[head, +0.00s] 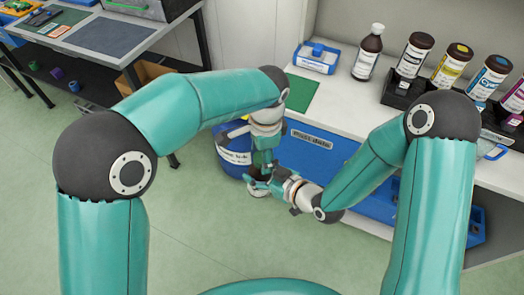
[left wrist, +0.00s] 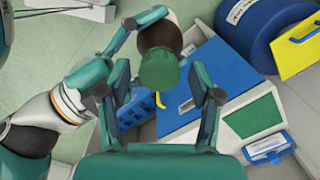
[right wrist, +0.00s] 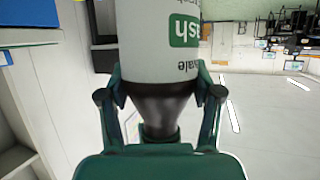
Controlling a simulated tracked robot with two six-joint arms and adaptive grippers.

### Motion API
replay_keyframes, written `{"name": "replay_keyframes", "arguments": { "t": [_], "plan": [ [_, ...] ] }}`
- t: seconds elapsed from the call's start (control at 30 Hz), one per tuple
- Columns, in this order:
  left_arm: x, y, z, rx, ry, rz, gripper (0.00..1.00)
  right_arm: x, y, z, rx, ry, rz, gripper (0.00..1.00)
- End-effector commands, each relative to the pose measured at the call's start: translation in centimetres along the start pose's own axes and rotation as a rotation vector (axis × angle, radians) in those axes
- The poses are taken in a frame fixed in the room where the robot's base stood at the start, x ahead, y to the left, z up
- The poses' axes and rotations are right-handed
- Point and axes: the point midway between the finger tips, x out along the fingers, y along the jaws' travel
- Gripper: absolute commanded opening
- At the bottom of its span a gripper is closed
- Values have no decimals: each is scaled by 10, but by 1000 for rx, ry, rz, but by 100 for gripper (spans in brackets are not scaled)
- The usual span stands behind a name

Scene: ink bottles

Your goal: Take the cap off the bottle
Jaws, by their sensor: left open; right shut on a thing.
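The bottle (right wrist: 160,30) has a white label with green print and a dark brown shoulder. My right gripper (right wrist: 162,90) is shut on it around the shoulder. A green cap (left wrist: 160,73) sits on the bottle's neck in the left wrist view, where the dark bottle (left wrist: 158,32) shows behind it. My left gripper (left wrist: 162,88) is open, with its fingers on either side of the cap and a visible gap to them. In the head view, my left gripper (head: 262,160) is just above my right gripper (head: 262,182), and the bottle is mostly hidden.
A white workbench (head: 345,92) with blue drawers (head: 318,150) stands behind the grippers. A brown bottle (head: 368,52) and several labelled bottles in black stands are on it. A blue drum (head: 233,158) is on the floor close behind the grippers. Open floor lies in front.

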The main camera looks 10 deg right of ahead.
Motion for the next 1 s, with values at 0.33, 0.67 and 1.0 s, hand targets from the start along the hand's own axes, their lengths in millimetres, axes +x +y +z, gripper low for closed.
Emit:
{"name": "replay_keyframes", "arguments": {
  "t": [0.33, 0.67, 1.0],
  "plan": [
    [0, 0, 0, 0, 0, 0, 14, 0, 0, -1, -1, 2, 0, 0],
    [-1, -1, 0, -189, 1, 0, 2, 0, 0, 0, -1, 1, 0, 0],
    [-1, -1, 0, -249, 2, 0, 2, 0, 0, 0, -1, 1, 0, 0]
  ]
}}
